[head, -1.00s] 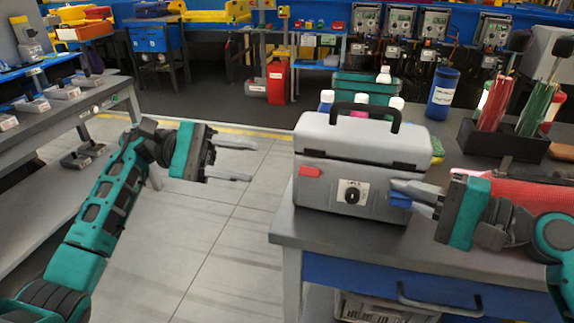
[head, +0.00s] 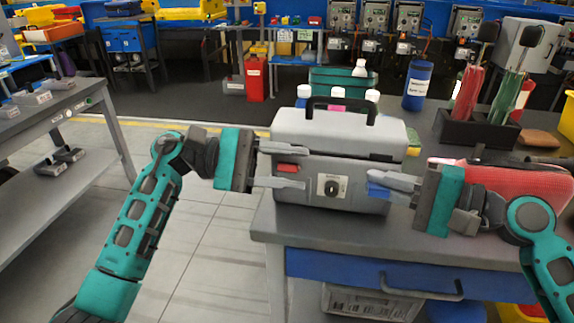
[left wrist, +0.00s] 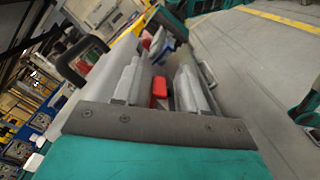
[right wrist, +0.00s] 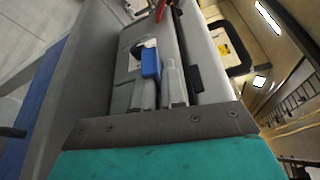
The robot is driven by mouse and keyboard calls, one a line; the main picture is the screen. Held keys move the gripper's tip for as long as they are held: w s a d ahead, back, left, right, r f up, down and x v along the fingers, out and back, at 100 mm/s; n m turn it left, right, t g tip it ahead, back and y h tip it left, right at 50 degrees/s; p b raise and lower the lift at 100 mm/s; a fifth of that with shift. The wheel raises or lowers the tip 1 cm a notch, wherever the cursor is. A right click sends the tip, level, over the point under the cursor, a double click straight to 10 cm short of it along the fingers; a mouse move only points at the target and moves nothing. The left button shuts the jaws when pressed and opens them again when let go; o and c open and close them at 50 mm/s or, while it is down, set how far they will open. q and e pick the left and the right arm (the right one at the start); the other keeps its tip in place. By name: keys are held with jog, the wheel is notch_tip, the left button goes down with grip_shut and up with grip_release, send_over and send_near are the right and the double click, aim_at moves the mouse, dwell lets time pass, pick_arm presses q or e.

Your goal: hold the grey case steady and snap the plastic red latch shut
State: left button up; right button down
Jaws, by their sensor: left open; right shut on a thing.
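The grey case (head: 340,150) stands upright on the workbench, lid down, black handle on top, with a dark dial on its front. The red latch (head: 287,168) is at the left of its front; whether it is snapped cannot be told. My left gripper (head: 290,166) is open, its fingers above and below the red latch. In the left wrist view the red latch (left wrist: 159,88) lies between the fingers. My right gripper (head: 380,187) is shut on the blue latch (head: 377,191) at the front right. The blue latch (right wrist: 151,62) also shows at the fingertips in the right wrist view.
Several bottles (head: 361,69) and a green bin (head: 340,80) stand behind the case. A blue canister (head: 417,86), a black holder with red and green tools (head: 478,132) and a red object (head: 515,182) are at the right. The floor left of the workbench (head: 300,225) is clear.

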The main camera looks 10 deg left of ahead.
pick_arm(q)
grip_shut()
dwell(0.3)
jog(key=shift+w+r+n, duration=0.25)
jog(key=shift+n, duration=0.55)
grip_release()
jog(key=a, duration=1.2)
